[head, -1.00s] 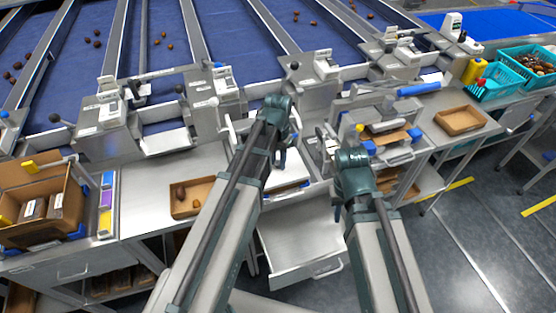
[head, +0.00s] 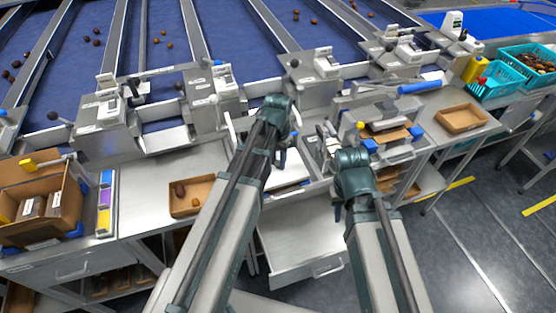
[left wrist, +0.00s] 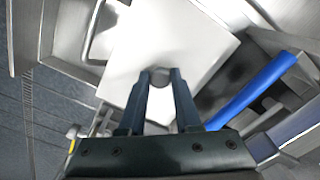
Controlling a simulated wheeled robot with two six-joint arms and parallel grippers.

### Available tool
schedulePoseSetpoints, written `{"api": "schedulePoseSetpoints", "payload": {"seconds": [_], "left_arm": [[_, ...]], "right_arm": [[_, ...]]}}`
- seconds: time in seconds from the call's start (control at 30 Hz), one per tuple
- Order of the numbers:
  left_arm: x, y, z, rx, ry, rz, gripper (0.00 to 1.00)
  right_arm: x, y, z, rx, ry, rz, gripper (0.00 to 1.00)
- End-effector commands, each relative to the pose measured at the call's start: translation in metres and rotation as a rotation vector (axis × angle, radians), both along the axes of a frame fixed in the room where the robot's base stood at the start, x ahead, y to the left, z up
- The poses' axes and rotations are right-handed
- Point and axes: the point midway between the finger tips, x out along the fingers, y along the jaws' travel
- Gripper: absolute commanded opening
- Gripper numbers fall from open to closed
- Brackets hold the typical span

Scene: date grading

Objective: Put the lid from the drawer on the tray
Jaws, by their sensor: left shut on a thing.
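A flat white square lid (left wrist: 165,45) with a round knob (left wrist: 159,76) fills the middle of the left wrist view. My left gripper (left wrist: 159,82) is shut on that knob. In the head view the lid (head: 292,172) shows partly behind my left gripper (head: 281,158), above the open metal drawer (head: 305,243). A brown tray (head: 173,211) with a few dates lies on the left counter, and another brown tray (head: 441,119) lies on the right counter. Which one is the task's tray I cannot tell. My right gripper (head: 327,140) is near the bench fixture, its fingers too small to judge.
A metal fixture with a blue-handled bar (head: 421,87) stands right of my right gripper. A cardboard box (head: 68,212) stands at far left, and teal baskets (head: 507,85) at upper right. The counter between the box and the left tray is mostly clear.

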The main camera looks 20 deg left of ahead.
Motion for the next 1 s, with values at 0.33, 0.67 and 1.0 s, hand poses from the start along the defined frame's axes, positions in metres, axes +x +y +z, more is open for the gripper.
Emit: {"api": "schedulePoseSetpoints", "payload": {"seconds": [0.33,0.67,1.0], "left_arm": [[0.0,0.0,-0.0046,0.0,0.0,0.0,0.0],[0.0,0.0,-0.0038,0.0,0.0,0.0,0.67],[0.0,0.0,-0.0039,0.0,0.0,0.0,0.92]], "right_arm": [[0.0,0.0,-0.0046,0.0,0.0,0.0,0.26],[0.0,0.0,-0.0038,0.0,0.0,0.0,0.26],[0.0,0.0,-0.0038,0.0,0.0,0.0,0.26]]}}
